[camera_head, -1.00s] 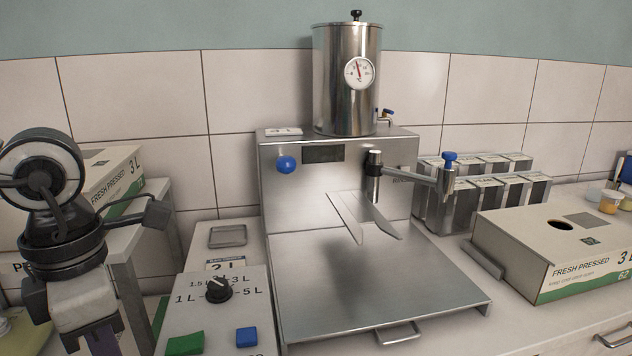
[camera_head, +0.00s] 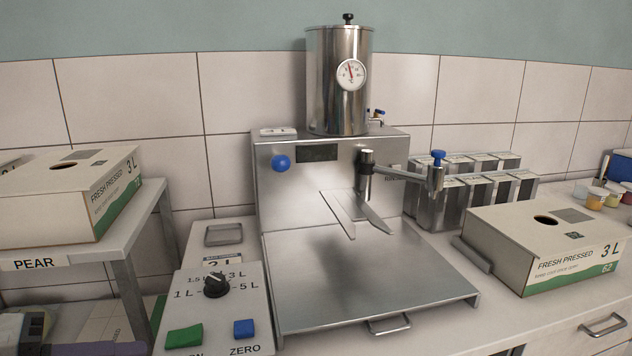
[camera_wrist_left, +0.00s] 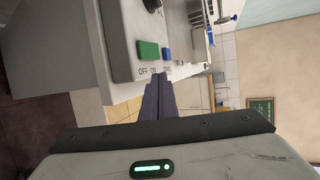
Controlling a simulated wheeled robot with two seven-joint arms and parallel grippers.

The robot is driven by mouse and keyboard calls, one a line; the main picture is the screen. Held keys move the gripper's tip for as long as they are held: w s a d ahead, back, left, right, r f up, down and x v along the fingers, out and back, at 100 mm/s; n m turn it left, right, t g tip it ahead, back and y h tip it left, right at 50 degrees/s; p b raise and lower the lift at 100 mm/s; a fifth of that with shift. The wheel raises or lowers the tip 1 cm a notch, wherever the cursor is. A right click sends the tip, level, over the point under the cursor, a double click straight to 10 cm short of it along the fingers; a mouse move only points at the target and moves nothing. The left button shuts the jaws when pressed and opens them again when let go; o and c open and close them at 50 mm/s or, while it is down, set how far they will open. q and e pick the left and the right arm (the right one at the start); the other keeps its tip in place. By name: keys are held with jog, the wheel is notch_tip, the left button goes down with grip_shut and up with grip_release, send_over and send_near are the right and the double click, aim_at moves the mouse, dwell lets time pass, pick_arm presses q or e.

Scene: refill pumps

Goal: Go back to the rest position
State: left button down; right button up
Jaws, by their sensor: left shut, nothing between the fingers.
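My left gripper (camera_wrist_left: 158,82) shows in the left wrist view with its two dark fingers together and nothing between them. It is in free space, below and in front of the control box (camera_wrist_left: 115,40) with its green button (camera_wrist_left: 148,50) and blue button. In the head view only a dark part, likely of my left gripper or arm, shows at the lower left edge. My right gripper is in neither view.
The steel filling machine (camera_head: 365,285) stands mid-counter, with the dial box (camera_head: 215,310) at its left. A carton (camera_head: 545,250) lies to its right. Another carton (camera_head: 60,200) sits on the PEAR shelf (camera_head: 90,260) at left. Several metal containers (camera_head: 455,195) stand behind.

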pick_arm(q)
jog(key=s+a+f+n+t+y, duration=0.2)
jog(key=a+f+n+t+y, duration=0.15)
jog(key=f+n, duration=0.6)
jog(key=s+a+f+n+t+y, duration=0.1)
jog(key=a+f+n+t+y, duration=0.25)
jog(key=f+n, duration=0.6)
jog(key=s+d+f+n+g+y, duration=0.1)
jog(key=s+d+f+n+g, duration=0.2)
jog(key=s+d+f+n, duration=0.2)
jog(key=s+d+f+n+g+y, duration=0.1)
jog(key=s+d+f+n+g, duration=0.2)
jog(key=s+d+f, duration=0.5)
jog(key=d+f+n, duration=0.1)
jog(key=d+f, duration=0.3)
jog(key=shift+d+n, duration=0.4)
jog(key=shift+a, duration=0.1)
